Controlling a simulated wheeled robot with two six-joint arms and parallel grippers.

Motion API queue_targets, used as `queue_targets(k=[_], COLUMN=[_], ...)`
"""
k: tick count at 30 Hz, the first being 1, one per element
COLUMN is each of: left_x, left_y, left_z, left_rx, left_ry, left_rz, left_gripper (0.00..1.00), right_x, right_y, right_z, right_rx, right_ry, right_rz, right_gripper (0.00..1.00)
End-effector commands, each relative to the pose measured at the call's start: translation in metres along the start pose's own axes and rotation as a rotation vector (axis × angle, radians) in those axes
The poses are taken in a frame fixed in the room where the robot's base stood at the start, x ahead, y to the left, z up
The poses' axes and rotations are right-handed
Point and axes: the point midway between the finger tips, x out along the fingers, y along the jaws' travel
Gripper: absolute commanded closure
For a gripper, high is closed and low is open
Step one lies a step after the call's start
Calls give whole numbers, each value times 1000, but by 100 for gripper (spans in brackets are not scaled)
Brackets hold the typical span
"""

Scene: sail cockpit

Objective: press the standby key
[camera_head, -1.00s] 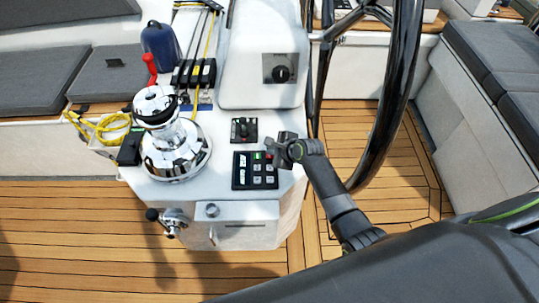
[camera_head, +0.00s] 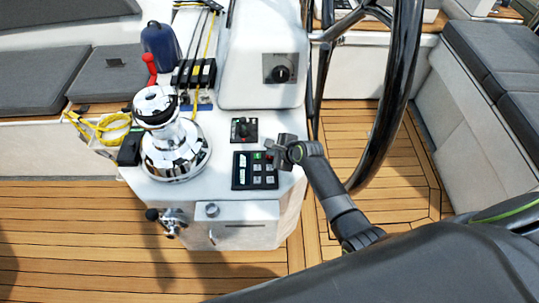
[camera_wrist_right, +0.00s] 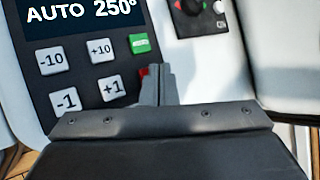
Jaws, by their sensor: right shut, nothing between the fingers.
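The autopilot keypad (camera_head: 235,184) is a black panel on top of the white console. In the right wrist view its display (camera_wrist_right: 78,14) reads "AUTO 250°". Below it are grey keys marked -10, +10, -1 and +1, and a green key (camera_wrist_right: 140,44). A red key (camera_wrist_right: 143,72) shows only as a sliver beside my fingertips; its label is hidden. My right gripper (camera_head: 272,150) is shut and empty, with its tips (camera_wrist_right: 157,68) at the keypad's right edge, by the red key. I cannot tell whether they touch it. My left gripper is not in view.
A small panel with a black knob (camera_head: 243,129) lies just behind the keypad. A chrome winch (camera_head: 176,150) stands to the left. The large black steering wheel (camera_head: 388,110) rises to the right of my right forearm.

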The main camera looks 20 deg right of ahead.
Motion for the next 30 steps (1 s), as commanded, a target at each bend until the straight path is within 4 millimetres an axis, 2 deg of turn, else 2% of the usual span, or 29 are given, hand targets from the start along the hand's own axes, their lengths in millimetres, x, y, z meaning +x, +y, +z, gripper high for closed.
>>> queue_targets(k=[30], left_x=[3], left_y=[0], left_z=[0], left_rx=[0], left_ry=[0], left_rz=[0], left_gripper=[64], right_x=[6], right_y=[4], right_z=[-4], right_rx=[1], right_ry=[0], right_rz=[0], right_gripper=[100])
